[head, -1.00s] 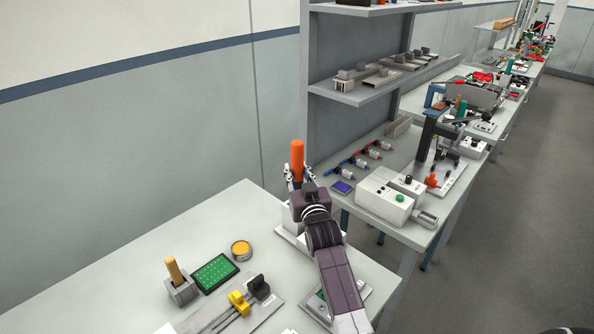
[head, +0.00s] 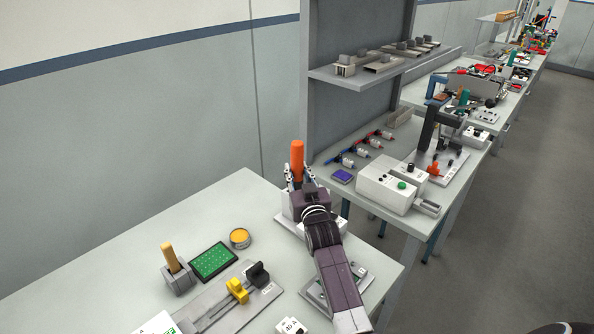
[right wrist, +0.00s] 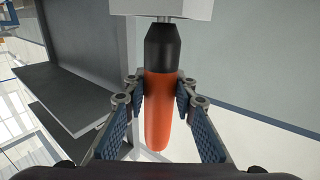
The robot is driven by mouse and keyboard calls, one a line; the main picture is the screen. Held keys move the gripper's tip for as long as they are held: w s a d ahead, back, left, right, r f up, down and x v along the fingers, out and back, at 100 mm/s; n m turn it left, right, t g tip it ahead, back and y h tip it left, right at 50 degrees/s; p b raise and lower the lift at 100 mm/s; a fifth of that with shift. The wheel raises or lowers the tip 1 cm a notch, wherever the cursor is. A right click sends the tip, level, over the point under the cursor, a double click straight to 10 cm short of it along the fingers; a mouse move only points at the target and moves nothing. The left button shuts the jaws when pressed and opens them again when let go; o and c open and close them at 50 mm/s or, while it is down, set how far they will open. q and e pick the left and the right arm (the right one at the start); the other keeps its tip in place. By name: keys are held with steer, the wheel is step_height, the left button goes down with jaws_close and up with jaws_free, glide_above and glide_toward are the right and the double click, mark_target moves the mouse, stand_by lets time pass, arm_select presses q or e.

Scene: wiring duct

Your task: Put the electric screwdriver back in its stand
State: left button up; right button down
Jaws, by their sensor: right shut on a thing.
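The electric screwdriver (head: 297,158) has an orange body and stands upright above the near table's back right corner. In the right wrist view, the screwdriver (right wrist: 158,105) shows a black nose whose tip meets a light grey block (right wrist: 160,8). My right gripper (head: 297,178) is shut on the orange body; its two fingers (right wrist: 160,90) lie on either side of it. A white stand (head: 288,222) is under the gripper, largely hidden by my right arm. Whether the tip is seated in it cannot be told. My left gripper is not in view.
On the near table are a wooden-handled tool in a grey block (head: 177,272), a green board (head: 213,261), a yellow tin (head: 240,238) and a grey fixture with a yellow clamp (head: 237,290). A second table (head: 330,192) with a white box (head: 388,186) and a shelf stands at right.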

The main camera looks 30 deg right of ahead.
mark_target(297, 185)
steer(key=shift+f+b, duration=1.6)
steer(key=shift+f, duration=0.75)
steer(key=c, duration=1.5)
jaws_free()
steer(key=shift+f, duration=0.15)
steer(key=v, duration=1.2)
steer(key=shift+s, duration=0.1)
